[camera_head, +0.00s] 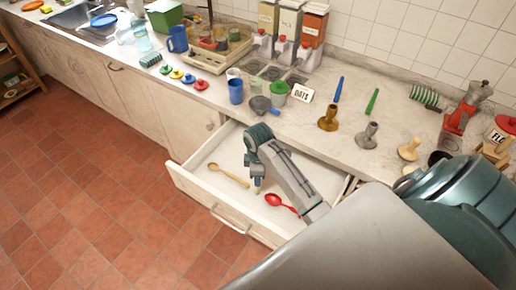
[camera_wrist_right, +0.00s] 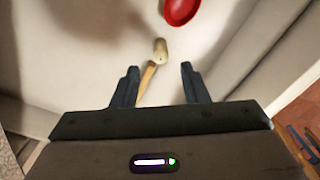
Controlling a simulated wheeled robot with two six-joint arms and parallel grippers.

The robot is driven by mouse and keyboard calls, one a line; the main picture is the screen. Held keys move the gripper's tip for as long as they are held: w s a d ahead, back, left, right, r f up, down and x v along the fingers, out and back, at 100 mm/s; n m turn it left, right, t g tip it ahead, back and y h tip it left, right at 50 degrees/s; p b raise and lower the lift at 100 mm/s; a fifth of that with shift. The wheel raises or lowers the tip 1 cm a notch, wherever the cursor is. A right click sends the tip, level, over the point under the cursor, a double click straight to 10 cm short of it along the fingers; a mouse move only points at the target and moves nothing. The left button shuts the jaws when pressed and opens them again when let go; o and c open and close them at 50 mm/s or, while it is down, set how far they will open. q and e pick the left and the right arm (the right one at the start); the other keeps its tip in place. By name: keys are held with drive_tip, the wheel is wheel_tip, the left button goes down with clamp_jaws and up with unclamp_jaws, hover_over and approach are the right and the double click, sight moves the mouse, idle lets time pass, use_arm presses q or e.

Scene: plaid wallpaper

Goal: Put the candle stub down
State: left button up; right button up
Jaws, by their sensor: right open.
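The candle stub (camera_wrist_right: 160,48) is a short, pale beige cylinder on the floor of the open drawer (camera_head: 185,181). It also shows in the head view (camera_head: 257,188), just below my right gripper. My right gripper (camera_wrist_right: 158,68) is open, and its two fingers are apart with nothing gripped between them. In the head view, my right gripper (camera_head: 254,174) points down into the drawer. The stub lies beyond the fingertips in the wrist view, close to the end of a wooden spoon handle (camera_wrist_right: 147,78). My left gripper is not in view.
The wooden spoon (camera_head: 230,175) and a red spoon (camera_head: 275,200) share the drawer, either side of the stub. The counter (camera_head: 335,140) above holds candlesticks, cups and an "OATS" card (camera_head: 302,93).

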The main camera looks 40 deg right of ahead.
drive_tip(key=shift+r, duration=1.45)
drive_tip(key=shift+c, duration=0.4)
